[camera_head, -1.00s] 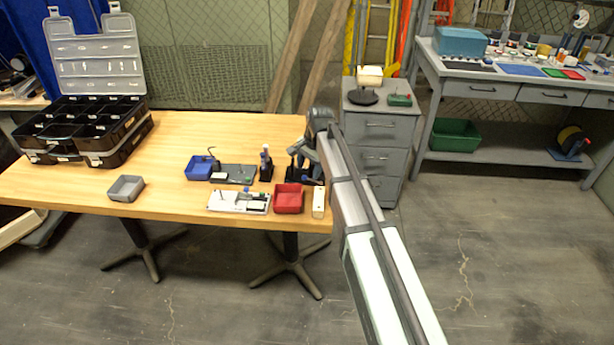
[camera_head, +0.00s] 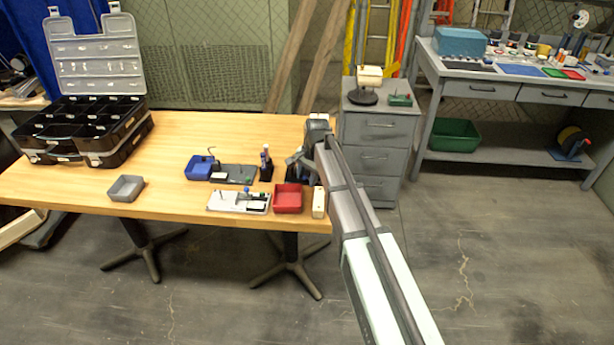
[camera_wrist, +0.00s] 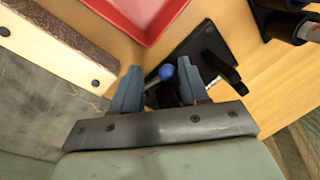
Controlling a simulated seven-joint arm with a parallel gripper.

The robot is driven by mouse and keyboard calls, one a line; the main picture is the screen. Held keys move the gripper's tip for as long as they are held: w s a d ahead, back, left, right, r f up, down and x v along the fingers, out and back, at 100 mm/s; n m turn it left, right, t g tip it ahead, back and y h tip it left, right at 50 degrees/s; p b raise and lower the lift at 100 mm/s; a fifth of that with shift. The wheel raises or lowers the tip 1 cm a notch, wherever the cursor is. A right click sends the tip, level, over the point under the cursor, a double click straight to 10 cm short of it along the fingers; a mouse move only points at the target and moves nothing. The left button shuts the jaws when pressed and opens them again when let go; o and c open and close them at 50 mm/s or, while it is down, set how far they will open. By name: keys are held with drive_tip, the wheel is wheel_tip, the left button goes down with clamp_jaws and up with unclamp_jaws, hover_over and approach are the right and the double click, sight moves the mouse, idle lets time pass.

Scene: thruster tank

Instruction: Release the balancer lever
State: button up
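In the wrist view, a blue ball knob (camera_wrist: 166,72), seemingly the lever's end, shows between the two fingers of my gripper (camera_wrist: 159,68). The right finger covers part of this device. In the head view, my gripper (camera_head: 301,166) is low at the table's right end and hides most of the device.
A red bin (camera_head: 288,199) sits close beside the device, with a cream block (camera_head: 319,202) near the table edge. A black holder (camera_head: 266,170) with upright items stands left of my gripper. A white board (camera_head: 238,202), dark plate (camera_head: 234,173) and blue bin (camera_head: 199,167) lie further left.

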drive_tip(key=shift+w, duration=0.15)
clamp_jaws()
drive_tip(key=shift+w+d+r+y, duration=0.1)
drive_tip(key=shift+d+r+y, duration=0.2)
drive_tip(key=shift+y, duration=0.6)
drive_tip(key=shift+o, duration=2)
unclamp_jaws()
drive_tip(key=v, duration=1.3)
drive_tip(key=shift+r, duration=0.4)
